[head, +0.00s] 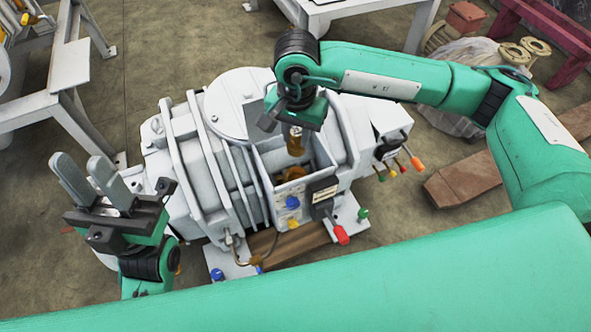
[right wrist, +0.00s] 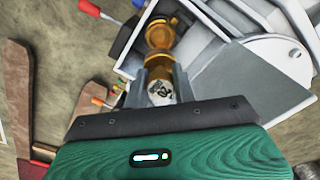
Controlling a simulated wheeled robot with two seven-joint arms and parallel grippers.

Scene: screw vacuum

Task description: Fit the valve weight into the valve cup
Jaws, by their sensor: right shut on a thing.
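The valve weight (head: 295,143), a small brass-coloured cylinder, hangs below my right gripper (head: 291,122), which is shut on it above the open box of the pump. In the right wrist view the weight's pale marked end (right wrist: 160,92) shows between the fingers. The brass valve cup (head: 291,173) sits down inside the box, below and apart from the weight in the head view. A brass round (right wrist: 160,35) beyond the weight in the right wrist view appears to be this cup. My left gripper (head: 84,168) is open and empty, left of the pump, fingers up.
The large grey-white pump (head: 215,140) fills the middle, with a raised round lid (head: 236,100) beside the box opening. Box walls surround the cup closely. Coloured knobs and a red handle (head: 341,235) stick out at the front and right. Wooden planks (head: 465,178) lie at right.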

